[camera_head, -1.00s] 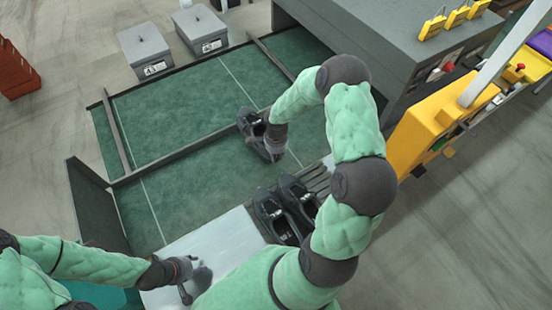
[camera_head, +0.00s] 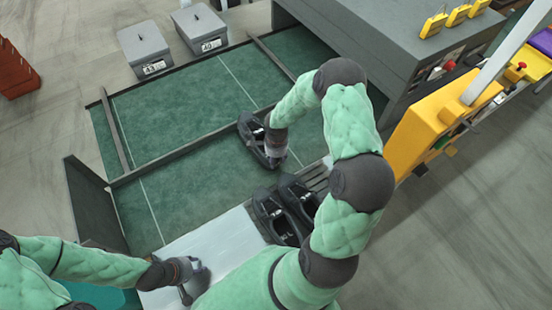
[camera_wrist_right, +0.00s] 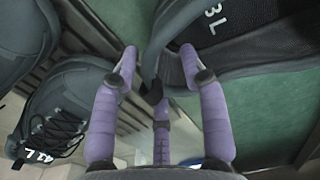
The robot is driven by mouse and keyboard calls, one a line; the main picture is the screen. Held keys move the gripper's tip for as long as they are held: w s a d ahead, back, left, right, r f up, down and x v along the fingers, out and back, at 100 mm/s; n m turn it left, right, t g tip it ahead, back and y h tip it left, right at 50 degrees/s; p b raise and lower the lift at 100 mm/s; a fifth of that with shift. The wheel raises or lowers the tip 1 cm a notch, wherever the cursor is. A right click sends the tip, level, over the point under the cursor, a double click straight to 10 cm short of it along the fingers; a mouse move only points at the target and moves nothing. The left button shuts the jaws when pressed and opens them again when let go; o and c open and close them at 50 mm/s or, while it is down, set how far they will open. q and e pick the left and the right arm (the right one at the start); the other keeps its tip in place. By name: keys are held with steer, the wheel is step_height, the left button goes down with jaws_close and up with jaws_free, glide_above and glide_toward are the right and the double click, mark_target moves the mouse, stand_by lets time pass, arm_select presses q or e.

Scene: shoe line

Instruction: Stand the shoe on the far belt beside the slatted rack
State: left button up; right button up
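The dark shoe (camera_head: 250,130) is on the green belt beside the slatted rack (camera_head: 319,178), looking upright with its sole down. The right wrist view shows it close up, with "3 L" legible on its insole (camera_wrist_right: 214,18). My right gripper (camera_wrist_right: 158,52) is at its opening. The purple fingers are spread to either side of the shoe's edge, with gaps showing, so the gripper looks open. In the head view my arm hides part of the shoe. My left gripper (camera_head: 192,281) is over the white surface; its fingers are unclear.
Two more dark shoes stand on the rack, one at the left (camera_head: 272,215) and one beside it (camera_head: 300,195). A dark divider (camera_head: 180,152) crosses the green belt (camera_head: 190,105). A grey machine (camera_head: 370,55) and a yellow unit (camera_head: 415,130) stand at the right.

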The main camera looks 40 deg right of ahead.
arm_select(q)
steer(key=shift+r, duration=0.15)
arm_select(e)
steer(key=shift+r, duration=0.1)
